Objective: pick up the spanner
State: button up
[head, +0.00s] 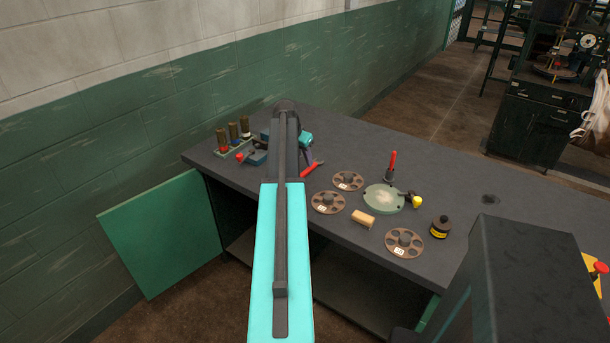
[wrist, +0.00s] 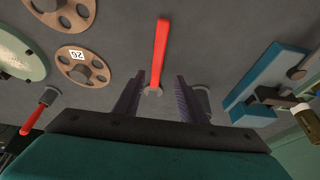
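The spanner (wrist: 158,50) has a long red handle and a grey open-ended jaw. It lies flat on the dark bench top in the wrist view, its jaw toward my gripper and its handle pointing away. In the head view its red handle (head: 312,168) shows just right of my arm, and its jaw cannot be made out there. My gripper (wrist: 159,80) is open, with its two ridged fingers either side of the spanner's jaw end in the picture. No contact shows, and I cannot tell the height of the fingertips above the bench.
A blue vise-like tool (wrist: 262,88) lies right of my gripper in the wrist view. Brown discs with holes (wrist: 84,66) and a red-handled tool (wrist: 40,112) are left. In the head view, a wooden block (head: 362,219), green round plate (head: 383,198) and black pot (head: 440,227) stand rightward.

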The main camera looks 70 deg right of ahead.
aim_at(307, 169)
jog(key=shift+p+x, duration=0.9)
jog(key=shift+x, duration=1.7)
jog(key=shift+s, duration=0.15)
grip_shut()
